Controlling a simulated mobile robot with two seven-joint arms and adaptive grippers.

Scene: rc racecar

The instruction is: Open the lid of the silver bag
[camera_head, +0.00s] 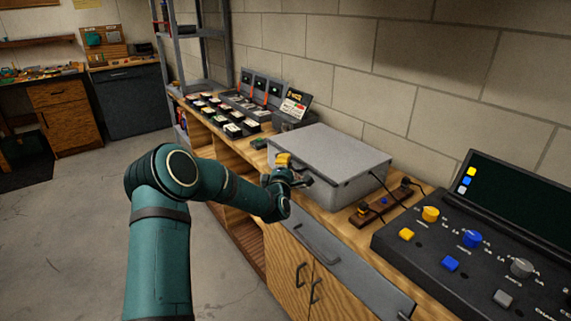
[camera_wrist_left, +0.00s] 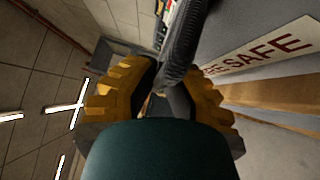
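The silver bag (camera_head: 330,160) is a boxy grey case lying flat on the wooden workbench, its lid down. My left gripper (camera_head: 283,170) is at the case's front left side, by its dark handle. In the left wrist view, the yellow-padded fingers of this gripper (camera_wrist_left: 168,95) lie on either side of the dark curved handle (camera_wrist_left: 186,55). A narrow gap shows between the fingers, and I cannot tell whether they are clamped on the handle. A label reading "RE SAFE" (camera_wrist_left: 262,50) shows on the case's side. My right gripper is in neither view.
A power strip (camera_head: 380,205) and a black control panel (camera_head: 480,245) with coloured knobs stand right of the case. Trays of small parts (camera_head: 225,115) lie to the left. A block wall (camera_head: 400,80) is close behind; open floor (camera_head: 70,230) lies at left.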

